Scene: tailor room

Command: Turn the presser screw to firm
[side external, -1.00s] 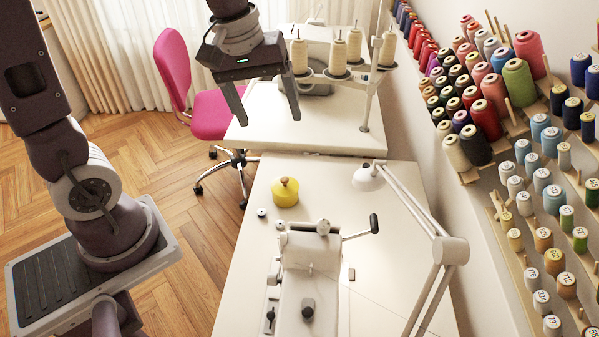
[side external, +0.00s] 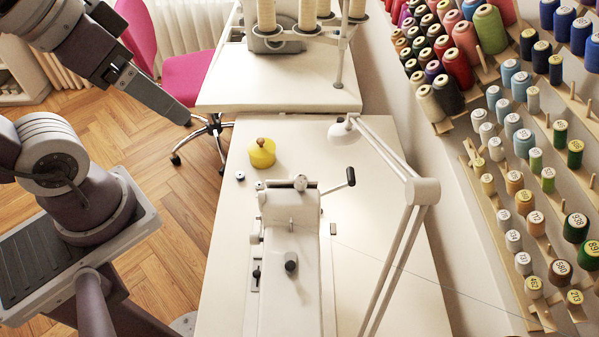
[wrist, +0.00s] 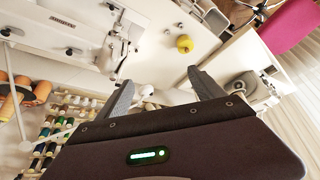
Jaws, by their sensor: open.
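A white sewing machine (side external: 290,235) stands on the near white table, its head towards the table's far part. I cannot tell which of these is the presser screw. My gripper (side external: 188,121) is left of the table, well apart from the machine, pointing down to the right. In the wrist view my gripper (wrist: 158,78) has its fingers spread and nothing between them; the machine (wrist: 80,30) shows upper left.
A white lamp arm (side external: 397,250) reaches over the right side. Thread spools (side external: 465,40) line the right wall. A pink chair (side external: 190,80) stands behind my gripper.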

